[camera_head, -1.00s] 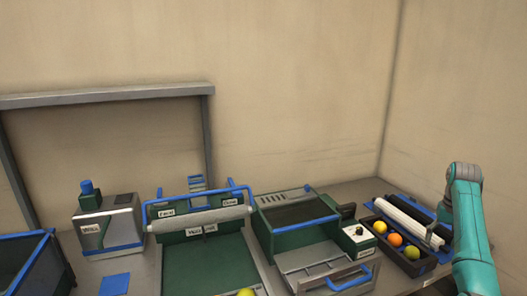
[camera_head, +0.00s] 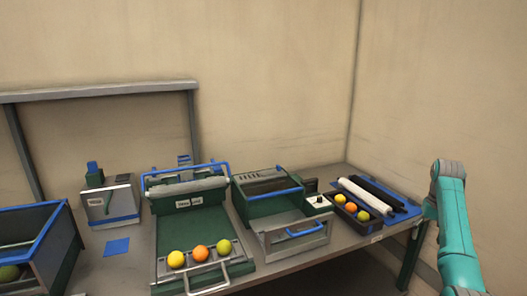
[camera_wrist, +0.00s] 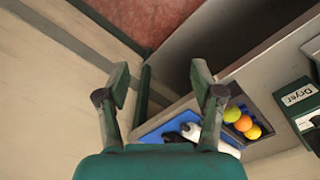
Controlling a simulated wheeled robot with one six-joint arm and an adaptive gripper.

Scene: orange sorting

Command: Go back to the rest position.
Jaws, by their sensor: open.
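My gripper (camera_wrist: 160,85) shows in the wrist view with its two fingers spread apart and nothing between them. It is open and hangs off the bench's right end, with the floor and the bench edge beyond it. In the head view my teal arm is folded at the right, and the gripper itself is not visible there. A dark tray (camera_head: 355,212) on the bench holds yellow, orange and green fruit, and the fruit also shows in the wrist view (camera_wrist: 238,122).
The bench (camera_head: 330,248) bears a green-and-grey machine with fruit (camera_head: 201,253) on its front tray, a dryer (camera_head: 268,205), rollers on a blue mat (camera_head: 405,220), and a label machine (camera_head: 108,207). A blue-rimmed bin (camera_head: 60,232) stands at the left.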

